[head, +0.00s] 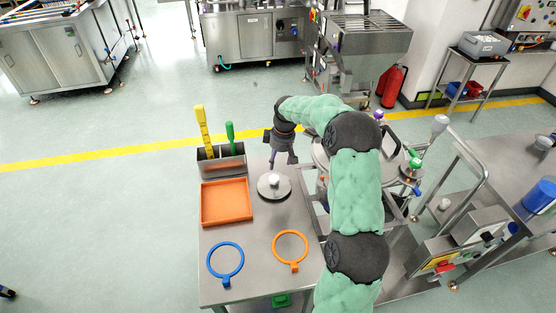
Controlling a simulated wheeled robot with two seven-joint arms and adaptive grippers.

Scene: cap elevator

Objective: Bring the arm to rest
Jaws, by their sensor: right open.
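My right arm (357,190), in a green cover with dark joints, reaches up from the bottom right and bends left over the table. My right gripper (283,166) is open and points down. It hangs above or just behind a round grey disc (274,195) with a small white piece (274,180) on it; the exact gap cannot be told. Nothing shows between its fingers. My left gripper is not in view.
The steel table (225,283) holds an orange tray (226,202), a blue ring (226,262), an orange ring (290,250) and a steel bin (221,165) with yellow and green handles. A round machine (400,165) stands at the right. Open floor lies left.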

